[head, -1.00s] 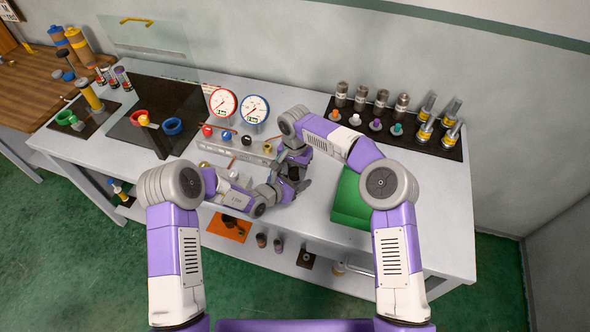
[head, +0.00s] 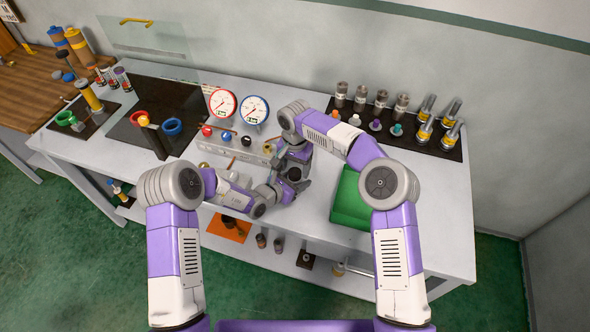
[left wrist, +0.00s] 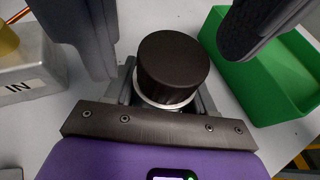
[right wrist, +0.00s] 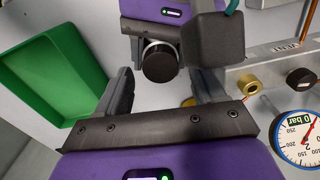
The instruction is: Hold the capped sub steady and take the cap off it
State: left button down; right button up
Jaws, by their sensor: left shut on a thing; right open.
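The capped sub shows in the left wrist view as a black round cap (left wrist: 172,62) above a thin silvery rim (left wrist: 168,103). My left gripper (left wrist: 165,98) is shut on the sub below the cap. My right gripper (right wrist: 165,72) is open, with its fingers spread to either side of the black cap (right wrist: 160,62) in the right wrist view. In the head view both grippers meet over the bench middle, and the arms hide most of the sub.
A green bin (head: 350,200) stands just right of the grippers. A metal manifold (head: 222,148) with coloured caps and two gauges (head: 254,109) lies close behind and left. A dark mat (head: 440,143) with several fittings is at the back right. Bare bench (head: 425,205) lies right of the bin.

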notch_tip(320, 180, up, 2)
jog(key=shift+r, duration=0.45)
jog(key=shift+c, duration=0.5)
notch_tip(320, 180, up, 3)
jog(key=m, duration=0.3)
notch_tip(320, 180, down, 8)
jog(key=shift+r, duration=0.1)
jog(key=c, duration=1.1)
jog(key=shift+o, duration=0.2)
jog(key=shift+n, duration=1.6)
